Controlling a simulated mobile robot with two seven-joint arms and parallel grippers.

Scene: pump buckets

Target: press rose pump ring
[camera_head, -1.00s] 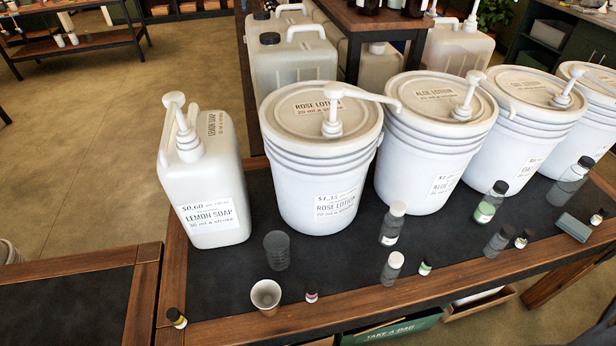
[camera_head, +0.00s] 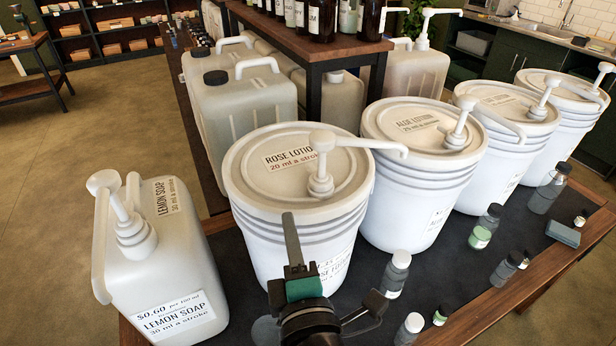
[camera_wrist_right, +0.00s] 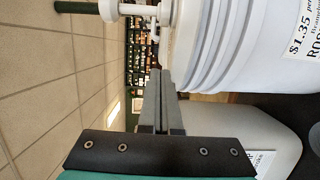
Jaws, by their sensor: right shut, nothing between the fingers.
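The white rose lotion bucket (camera_head: 290,235) stands on the dark-topped table, its lid labelled ROSE LOTION. Its white pump (camera_head: 320,165) rises from the lid's right part, with a round head, a spout pointing right and a collar at its base. My right gripper (camera_head: 290,220) is shut and empty, pointing up in front of the bucket, with its fingertips below the pump head in the picture. In the right wrist view the shut fingers (camera_wrist_right: 159,78) show beside the bucket wall (camera_wrist_right: 225,50), and a white pump (camera_wrist_right: 140,12) shows at the top. My left gripper is not in view.
A lemon soap jug (camera_head: 155,250) with its own pump stands to the left. The aloe lotion bucket (camera_head: 410,190) stands close on the right, with more buckets beyond. Small bottles (camera_head: 395,275) stand at the front right. Large jugs (camera_head: 245,115) stand behind.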

